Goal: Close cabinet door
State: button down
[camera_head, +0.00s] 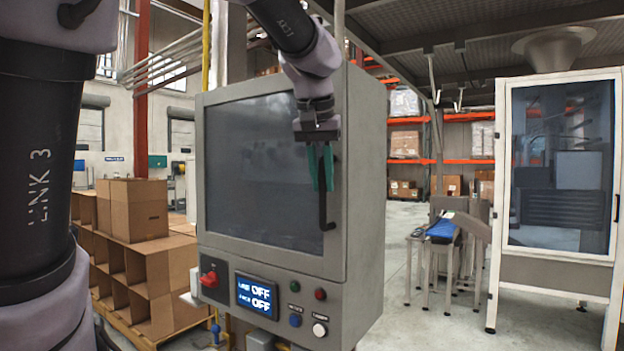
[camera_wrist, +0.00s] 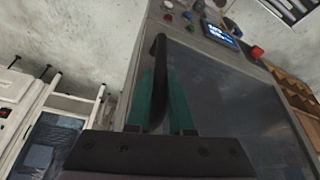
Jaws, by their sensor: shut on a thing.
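The grey cabinet (camera_head: 365,200) stands in the middle of the head view. Its door, with a dark window (camera_head: 250,165), sits flush or nearly flush in the front; I cannot tell if a small gap is left. A black bar handle (camera_head: 323,205) runs upright along the door's right edge. My gripper (camera_head: 321,170) points down with its green fingers on either side of the handle, shut on it. In the wrist view the handle (camera_wrist: 159,85) passes between the green fingers, and the door window (camera_wrist: 225,115) lies to the right.
Below the door are a red switch (camera_head: 209,279), an OFF display (camera_head: 257,296) and buttons. Cardboard boxes (camera_head: 135,210) stand at left. A glass-fronted machine (camera_head: 560,160) and a small conveyor (camera_head: 441,230) stand at right. Open floor lies right of the cabinet.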

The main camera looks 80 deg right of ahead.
jog(key=shift+s+d+r, duration=0.1)
jog(key=shift+s+d, duration=0.1)
jog(key=shift+d, duration=0.2)
jog(key=c, duration=0.8)
grip_release()
jog(key=shift+s, duration=0.15)
jog(key=v, duration=1)
jog(key=shift+a+r, duration=0.15)
jog(key=shift+r, duration=0.15)
